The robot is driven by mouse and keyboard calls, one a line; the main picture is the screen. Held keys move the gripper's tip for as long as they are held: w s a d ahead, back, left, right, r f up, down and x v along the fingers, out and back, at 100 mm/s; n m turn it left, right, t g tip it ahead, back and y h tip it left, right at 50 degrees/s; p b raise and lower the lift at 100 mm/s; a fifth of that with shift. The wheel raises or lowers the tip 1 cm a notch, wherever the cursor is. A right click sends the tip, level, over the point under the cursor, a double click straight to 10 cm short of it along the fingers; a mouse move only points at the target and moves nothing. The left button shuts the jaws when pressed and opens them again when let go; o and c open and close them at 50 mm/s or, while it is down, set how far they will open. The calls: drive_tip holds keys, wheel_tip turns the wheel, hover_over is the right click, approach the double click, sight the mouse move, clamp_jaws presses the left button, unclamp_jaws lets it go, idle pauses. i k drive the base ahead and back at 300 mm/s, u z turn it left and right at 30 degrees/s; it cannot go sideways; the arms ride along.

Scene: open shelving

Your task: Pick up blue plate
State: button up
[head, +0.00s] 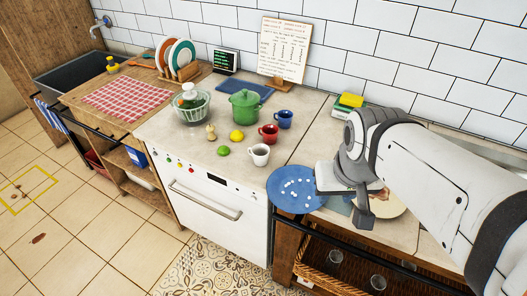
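The blue plate (290,190) lies near the front edge of the counter, just left of my gripper, with several small white bits on it. My gripper (345,204) is above the counter at the plate's right side. One dark finger points down, clear of the plate. The gripper's left part meets the plate's right rim in the picture, and I cannot tell whether they touch. My gripper's opening is not clearly visible.
A white cup (260,155), red mug (268,133), blue mug (285,119) and green pot (245,106) stand behind the plate. A pale round dish (391,205) is partly hidden under my arm. A wicker basket (325,279) sits on the shelf below.

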sight(291, 189)
drive_tip(key=z, duration=2.15)
drive_tip(key=k, duration=2.5)
drive_tip(key=u, duration=1.65)
drive_tip(key=i, duration=1)
drive_tip(key=z, duration=0.05)
